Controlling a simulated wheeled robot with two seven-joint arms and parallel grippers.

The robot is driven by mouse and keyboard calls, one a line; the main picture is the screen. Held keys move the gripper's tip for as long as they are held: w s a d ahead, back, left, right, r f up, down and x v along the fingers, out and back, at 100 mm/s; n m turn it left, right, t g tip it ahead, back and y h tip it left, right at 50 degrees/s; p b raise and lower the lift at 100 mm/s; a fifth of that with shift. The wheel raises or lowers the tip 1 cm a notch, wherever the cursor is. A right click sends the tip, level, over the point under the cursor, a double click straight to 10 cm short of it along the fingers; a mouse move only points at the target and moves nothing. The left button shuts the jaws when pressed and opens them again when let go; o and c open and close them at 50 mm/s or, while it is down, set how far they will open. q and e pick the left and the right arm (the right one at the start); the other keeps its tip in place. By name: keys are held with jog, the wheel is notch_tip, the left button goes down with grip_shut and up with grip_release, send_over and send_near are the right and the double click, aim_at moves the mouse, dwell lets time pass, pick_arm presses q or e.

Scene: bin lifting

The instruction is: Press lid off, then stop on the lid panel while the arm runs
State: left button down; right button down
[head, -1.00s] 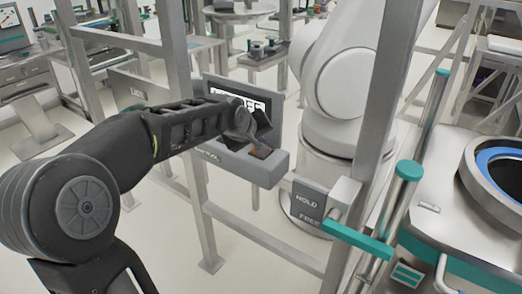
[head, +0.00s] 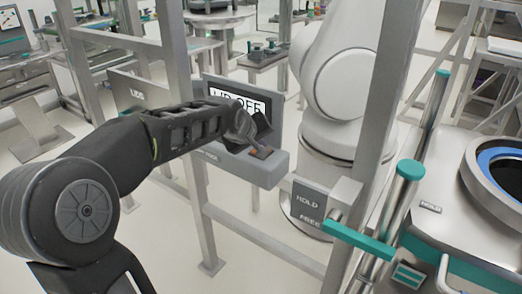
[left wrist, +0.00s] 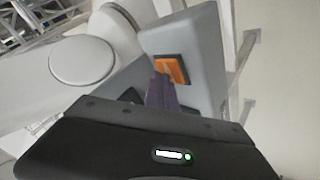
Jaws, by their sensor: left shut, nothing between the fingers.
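The lid panel (head: 270,172) is a grey box on the metal frame, with a screen (head: 246,103) on its upright back. The screen reads LID OFF, its lower part covered by my arm. An orange button (head: 262,153) sits on the box's top. It also shows in the left wrist view (left wrist: 177,69), in a dark surround. My left gripper (head: 264,134) is shut and empty, its tips just above and beside the orange button; contact cannot be told. In the left wrist view the dark fingers (left wrist: 161,92) point at the button. My right gripper is not in view.
A large white robot arm (head: 340,75) stands behind the panel. A metal post (head: 372,130) and a HOLD/FREE plate (head: 308,206) with a teal handle (head: 358,240) stand to the right. A round opening with a blue ring (head: 496,170) is at far right.

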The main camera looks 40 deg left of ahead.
pick_arm(q)
jog(key=shift+f, duration=0.15)
dwell(0.4)
jog(key=shift+r+p, duration=0.45)
jog(key=shift+r, duration=0.5)
jog(key=shift+r, duration=0.1)
jog(key=shift+r+p, duration=1.65)
jog(key=shift+r, duration=0.75)
jog(key=shift+f, duration=0.1)
